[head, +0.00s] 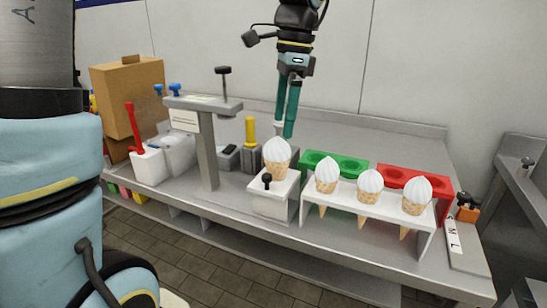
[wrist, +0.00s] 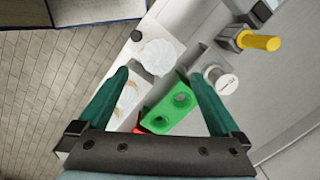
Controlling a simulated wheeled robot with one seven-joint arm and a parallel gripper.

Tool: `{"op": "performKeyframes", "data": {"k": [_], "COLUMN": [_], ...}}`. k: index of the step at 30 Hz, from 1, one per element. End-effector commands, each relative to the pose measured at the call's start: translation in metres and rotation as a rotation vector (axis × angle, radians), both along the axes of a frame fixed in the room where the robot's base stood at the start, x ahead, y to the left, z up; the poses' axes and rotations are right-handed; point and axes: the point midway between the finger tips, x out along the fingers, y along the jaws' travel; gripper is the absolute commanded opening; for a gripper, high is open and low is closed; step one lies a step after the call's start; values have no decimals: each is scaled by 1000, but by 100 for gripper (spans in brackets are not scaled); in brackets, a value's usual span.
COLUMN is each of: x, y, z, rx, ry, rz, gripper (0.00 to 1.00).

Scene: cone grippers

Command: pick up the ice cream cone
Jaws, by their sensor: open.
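Several ice cream cones with white swirled tops show in the head view. One cone (head: 277,157) stands upright in a white box (head: 270,203) at the middle of the counter. Three more, a left cone (head: 326,174), a middle cone (head: 369,186) and a right cone (head: 416,195), sit in a white stand (head: 342,207). My gripper (head: 284,131) points down, open and empty, just above the cone in the box. In the wrist view my gripper (wrist: 160,75) shows two spread teal fingers; that cone's white top (wrist: 160,56) lies just beyond their tips. The stand's cones are partly hidden behind the left finger.
A green holder (head: 347,165) and a red holder (head: 398,180) stand behind the white stand. A grey post with a flat top (head: 207,150) and a yellow-handled tool (head: 250,131) are left of my gripper. The rear counter is clear.

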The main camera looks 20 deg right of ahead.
Motion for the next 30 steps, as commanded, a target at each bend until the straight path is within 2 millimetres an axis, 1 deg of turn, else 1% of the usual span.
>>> {"op": "performKeyframes", "data": {"k": [1, 4, 6, 13, 18, 21, 24, 30], "x": [0, 0, 0, 0, -1, -1, -1, 0], "y": [2, 4, 5, 8, 13, 15, 15, 15], "z": [-9, -24, -31, -48, -73, -84, -89, -90], "rx": [4, 1, 1, 2, 2, 2, 0, -1], "ry": [3, 3, 1, 2, 3, 1, 0, -1], "rz": [0, 2, 3, 2, 3, 2, 2, 2], "gripper": [100, 100, 100, 100, 100, 100, 100, 100]}}
